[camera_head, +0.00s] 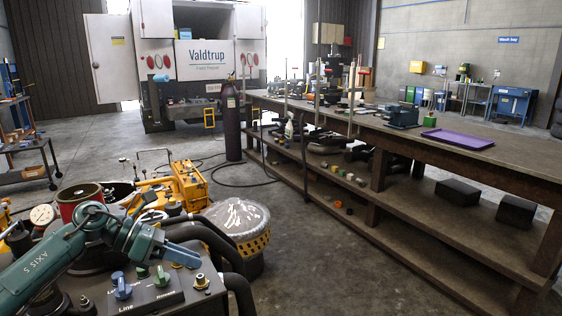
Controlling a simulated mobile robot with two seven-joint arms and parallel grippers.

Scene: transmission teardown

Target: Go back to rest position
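My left arm comes in from the lower left, teal, with its wrist above a grey control box (168,298). My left gripper (188,258) points right and slightly down over the box's knobs. Its fingers look close together from this angle, and the gap between them is not clear. I see no object held in it. My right arm and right gripper are not in view.
A long workbench (420,150) with a purple tray (458,138) runs along the right. A dark cylinder (231,122) stands behind. Open concrete floor lies between drum and bench.

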